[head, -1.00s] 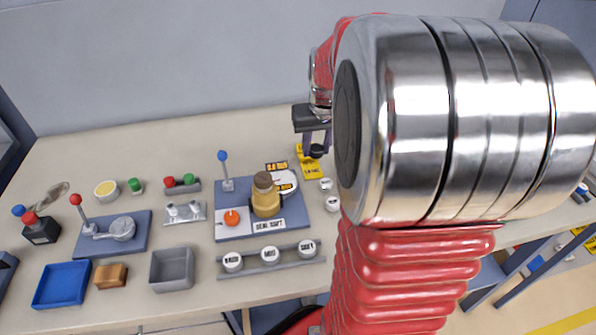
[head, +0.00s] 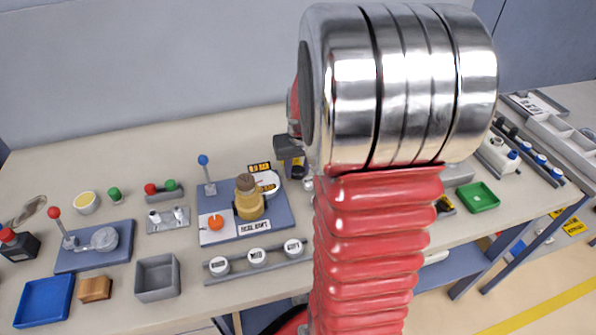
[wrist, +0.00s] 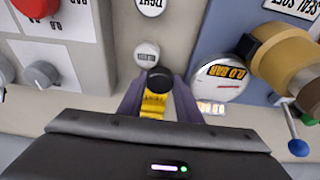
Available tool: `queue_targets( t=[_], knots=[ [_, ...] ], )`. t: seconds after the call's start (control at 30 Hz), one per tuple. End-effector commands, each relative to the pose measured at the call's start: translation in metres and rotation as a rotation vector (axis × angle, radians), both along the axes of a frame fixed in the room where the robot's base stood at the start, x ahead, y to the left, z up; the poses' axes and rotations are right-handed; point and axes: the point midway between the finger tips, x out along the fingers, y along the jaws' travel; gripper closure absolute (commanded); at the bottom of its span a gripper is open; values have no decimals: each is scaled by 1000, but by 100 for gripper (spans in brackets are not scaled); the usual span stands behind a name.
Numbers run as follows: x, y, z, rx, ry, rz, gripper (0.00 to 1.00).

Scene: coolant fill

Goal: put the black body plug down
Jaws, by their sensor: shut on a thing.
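The black body plug (wrist: 158,78) is a small round black piece between the purple fingers of my gripper (wrist: 160,85), near the middle of the wrist view. My gripper is shut on it. In the head view my gripper (head: 291,165) hangs just right of the blue board, and the plug cannot be made out there. A yellow piece (wrist: 153,104) shows below the plug in the wrist view. I cannot tell how high the plug is above the bench.
The blue board (head: 225,239) with a tan bottle (head: 249,203) and a round gauge (wrist: 222,80) is close beside my gripper. A rail of white caps (head: 257,258) lies in front. A grey tray (head: 157,292) and a green tray (head: 477,197) stand farther off. My arm hides part of the bench.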

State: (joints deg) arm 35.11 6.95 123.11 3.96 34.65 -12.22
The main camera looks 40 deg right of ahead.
Motion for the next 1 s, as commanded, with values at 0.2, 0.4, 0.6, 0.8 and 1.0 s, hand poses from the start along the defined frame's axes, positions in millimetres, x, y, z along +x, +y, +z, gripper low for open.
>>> queue_targets(
  t=[0.2,0.4,0.6,0.8,1.0],
  knots=[
    [0,0,-13,0,0,1,83],
    [0,1,-13,0,0,1,83],
    [0,1,-14,0,0,2,60],
    [0,1,-14,0,0,2,50],
    [0,1,-13,0,0,2,50]
  ],
)
